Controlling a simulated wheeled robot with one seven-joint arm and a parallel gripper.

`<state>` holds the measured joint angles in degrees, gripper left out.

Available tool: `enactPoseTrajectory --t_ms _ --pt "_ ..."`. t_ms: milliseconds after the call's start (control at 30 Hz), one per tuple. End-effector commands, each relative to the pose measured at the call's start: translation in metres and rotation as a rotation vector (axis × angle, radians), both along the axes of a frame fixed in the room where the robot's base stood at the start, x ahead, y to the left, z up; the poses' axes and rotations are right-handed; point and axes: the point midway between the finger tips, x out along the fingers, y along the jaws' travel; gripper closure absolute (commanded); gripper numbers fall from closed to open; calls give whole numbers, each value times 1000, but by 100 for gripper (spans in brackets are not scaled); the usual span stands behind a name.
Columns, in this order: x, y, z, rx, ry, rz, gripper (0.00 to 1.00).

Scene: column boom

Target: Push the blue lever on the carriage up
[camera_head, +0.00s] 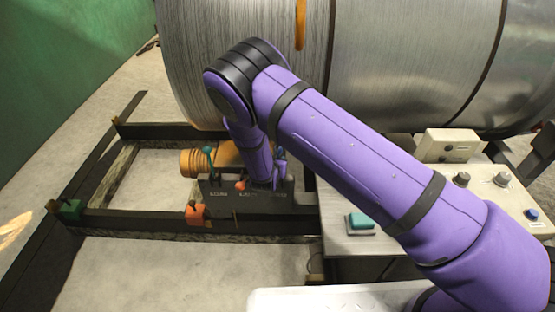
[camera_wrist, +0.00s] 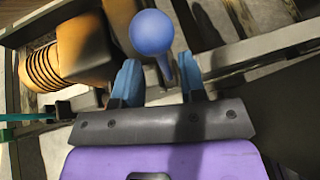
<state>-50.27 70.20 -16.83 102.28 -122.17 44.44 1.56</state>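The blue lever (camera_wrist: 151,34) shows in the wrist view as a round ball knob on a thin stem. Its knob lies just past my fingertips, and its stem runs down toward the gap between them. My gripper (camera_wrist: 159,62) has two blue fingers standing apart, with nothing clamped; I cannot tell whether either touches the stem. In the head view my gripper (camera_head: 279,168) is low at the right end of the dark labelled carriage panel (camera_head: 222,205). My arm hides part of that spot, so the blue lever is hard to make out there.
A teal lever (camera_head: 208,150) and a red lever (camera_head: 240,185) stand left of my gripper. An orange ribbed motor (camera_head: 193,162) sits behind the panel. A large metal drum (camera_head: 400,60) lies close behind my arm. A control console (camera_head: 480,185) stands at right.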

Motion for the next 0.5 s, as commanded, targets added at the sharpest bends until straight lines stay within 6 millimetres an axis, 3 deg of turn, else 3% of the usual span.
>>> enactPoseTrajectory --t_ms 233,500 --pt "-40 10 22 0 1 1 62" --pt "-60 14 32 0 0 0 62"
